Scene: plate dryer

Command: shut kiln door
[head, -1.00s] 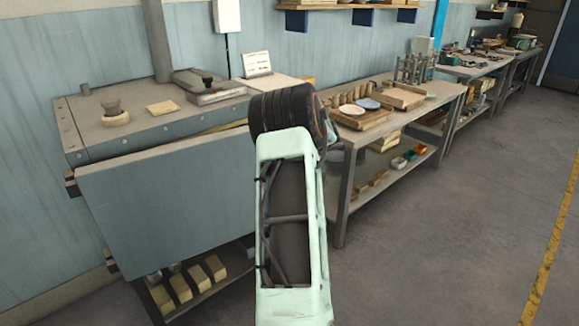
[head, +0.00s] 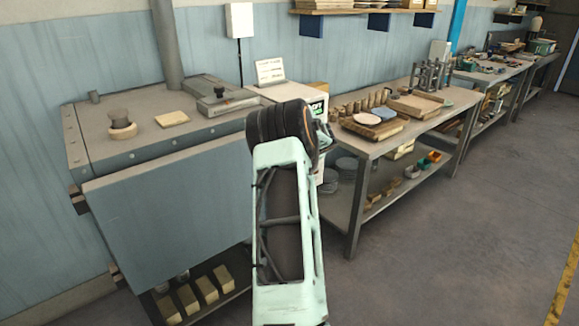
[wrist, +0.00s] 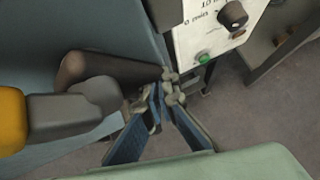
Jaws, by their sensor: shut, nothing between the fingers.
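The kiln (head: 130,135) stands at the left in the head view, a grey box with a flat top. Its blue-grey door (head: 165,215) hangs across the front, hinged at the left, and stands close to the kiln body. A narrow wedge shows along its top edge; its right edge is hidden behind my arm. In the wrist view my gripper (wrist: 166,92) is shut and empty, its fingertips together near the kiln's control box (wrist: 205,35). A dark rounded bar (wrist: 105,70) lies beside the fingers; I cannot tell whether they touch.
The white control box (head: 318,108) is right of the kiln. A workbench (head: 375,150) with pottery stands further right. Bricks (head: 190,298) lie on the shelf under the kiln. Open floor (head: 470,240) spreads to the right.

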